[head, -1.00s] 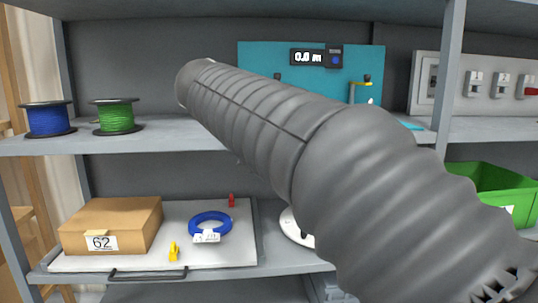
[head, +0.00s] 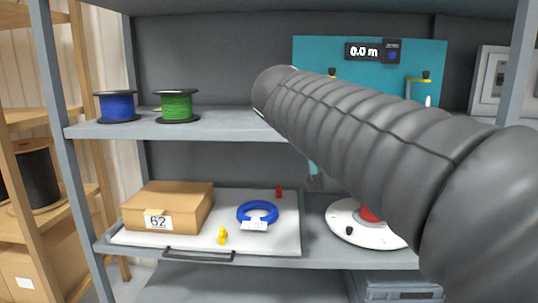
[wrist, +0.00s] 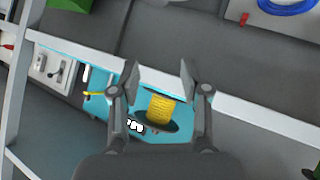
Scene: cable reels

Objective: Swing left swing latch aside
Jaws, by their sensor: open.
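The teal panel (head: 372,72) stands on the upper shelf. A yellow lever with a black knob (head: 418,82) is on its right part, and shows in the wrist view (wrist: 93,94). A second black knob (head: 331,72) is further left, mostly hidden by my arm; I cannot tell whether it is the left swing latch. My gripper (wrist: 158,75) is open and empty in the wrist view. A yellow reel with dark flanges (wrist: 159,108) shows between its fingers, apparently beyond them.
Blue (head: 116,106) and green (head: 176,106) reels stand on the upper shelf. Below, a white board (head: 190,240) carries a cardboard box (head: 168,205), a blue coil (head: 257,212) and small yellow and red pieces. A white disc (head: 350,222) is beside it.

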